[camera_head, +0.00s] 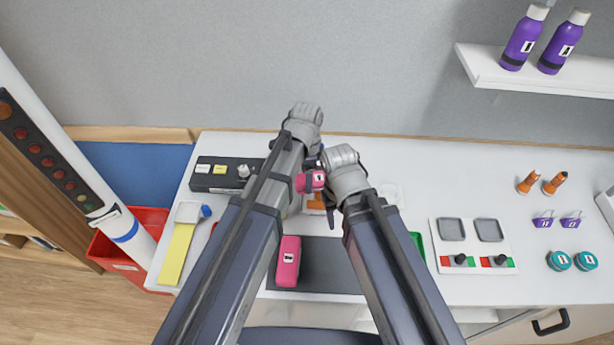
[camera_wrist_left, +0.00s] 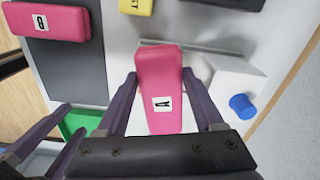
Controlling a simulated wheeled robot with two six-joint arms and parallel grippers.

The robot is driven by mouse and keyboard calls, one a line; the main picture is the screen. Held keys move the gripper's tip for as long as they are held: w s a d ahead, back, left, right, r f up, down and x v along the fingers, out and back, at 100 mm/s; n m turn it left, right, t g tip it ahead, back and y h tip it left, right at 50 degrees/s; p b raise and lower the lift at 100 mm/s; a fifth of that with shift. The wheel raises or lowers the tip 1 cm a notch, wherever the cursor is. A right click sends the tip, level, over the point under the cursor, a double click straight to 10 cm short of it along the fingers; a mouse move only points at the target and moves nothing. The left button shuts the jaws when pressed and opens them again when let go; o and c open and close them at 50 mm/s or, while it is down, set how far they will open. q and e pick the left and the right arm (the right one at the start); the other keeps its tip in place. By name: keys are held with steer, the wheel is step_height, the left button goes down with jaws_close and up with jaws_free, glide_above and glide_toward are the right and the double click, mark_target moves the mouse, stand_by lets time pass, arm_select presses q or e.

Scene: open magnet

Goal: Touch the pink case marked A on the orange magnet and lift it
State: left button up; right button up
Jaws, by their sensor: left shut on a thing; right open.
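The pink case marked A (camera_wrist_left: 160,90) is between the two fingers of my left gripper (camera_wrist_left: 161,78), which is shut on it. In the head view the case (camera_head: 312,180) shows as a small pink block between my two arms, partly hidden by them. A bit of orange (camera_head: 316,203), perhaps the orange magnet, shows just below the case; I cannot tell whether they touch. My right gripper (camera_head: 331,198) is open beside the case on its right, largely hidden by its own arm. Its fingers also show at the lower left of the left wrist view.
Another pink case (camera_head: 288,262) lies on the dark mat (camera_head: 330,262). A control box (camera_head: 226,175) and a yellow-handled tool (camera_head: 178,250) are at left. A switch panel (camera_head: 472,246) and small items are at right. Bottles (camera_head: 522,42) stand on a shelf (camera_head: 535,72).

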arm_select(q)
steer(key=shift+r+p, duration=1.1)
steer(key=shift+p, duration=0.1)
stand_by(1.7)
steer(key=shift+r+p, duration=3.15)
